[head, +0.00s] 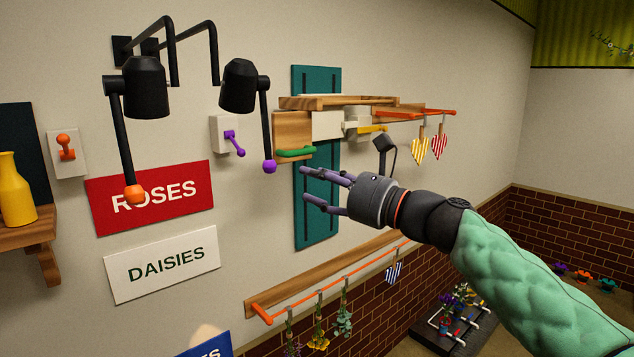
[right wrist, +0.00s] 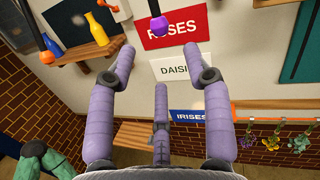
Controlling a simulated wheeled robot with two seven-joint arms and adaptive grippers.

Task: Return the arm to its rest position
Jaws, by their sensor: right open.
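My right gripper (head: 314,188) is open and empty. Its arm comes in from the right in the head view, in a green quilted sleeve. Its purple fingers point left, in front of the teal wall panel (head: 302,222) and below the green handle (head: 296,152). In the right wrist view the spread fingers of the gripper (right wrist: 158,75) have nothing between them, with the wall signs beyond. My left gripper is not in the head view. A piece of green sleeve shows at the lower left of the right wrist view.
Two black wall fixtures have levers ending in an orange knob (head: 135,194) and a purple knob (head: 270,166). A wooden shelf (head: 340,102) juts out above my gripper. A lower rail (head: 330,278) holds hanging flowers. A yellow vase (head: 15,190) stands at far left.

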